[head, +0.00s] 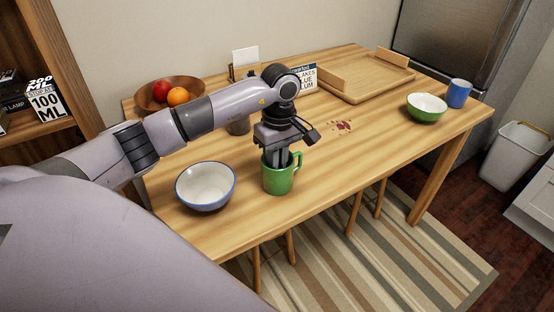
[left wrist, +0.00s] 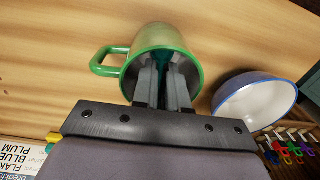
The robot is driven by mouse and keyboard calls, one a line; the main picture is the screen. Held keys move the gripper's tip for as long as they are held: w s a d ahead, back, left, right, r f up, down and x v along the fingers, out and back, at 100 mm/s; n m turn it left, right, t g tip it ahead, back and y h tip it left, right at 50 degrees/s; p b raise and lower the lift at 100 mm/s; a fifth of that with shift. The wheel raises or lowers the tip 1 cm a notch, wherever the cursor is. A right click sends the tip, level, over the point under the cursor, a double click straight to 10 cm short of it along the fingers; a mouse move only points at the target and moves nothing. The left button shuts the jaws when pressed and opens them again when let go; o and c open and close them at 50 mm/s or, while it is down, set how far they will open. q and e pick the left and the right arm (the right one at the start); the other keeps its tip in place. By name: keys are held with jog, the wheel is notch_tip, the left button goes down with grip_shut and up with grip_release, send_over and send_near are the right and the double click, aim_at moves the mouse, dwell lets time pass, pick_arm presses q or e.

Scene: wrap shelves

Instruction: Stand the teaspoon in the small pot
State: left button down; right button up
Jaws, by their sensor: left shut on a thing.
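My left gripper (head: 279,159) points down into the mouth of a green mug (head: 279,181) with a handle. In the left wrist view its fingers (left wrist: 166,84) reach inside the green mug (left wrist: 165,40), shut on a narrow dark teal thing (left wrist: 178,66) that looks like the teaspoon's handle. The rest of the teaspoon is hidden by the fingers and the mug wall. A small brownish pot (head: 238,127) stands behind my left forearm, partly covered by it. My right gripper is in neither view.
A white bowl with a blue rim (head: 206,187) stands close left of the mug. A fruit bowl (head: 150,101), a wooden tray (head: 366,85), a green bowl (head: 427,112) and a blue cup (head: 459,93) stand farther off.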

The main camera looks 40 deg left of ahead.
pick_arm(q)
jog(key=shift+f+b, duration=0.3)
jog(key=c, duration=1.4)
grip_release()
jog(key=shift+c, duration=0.2)
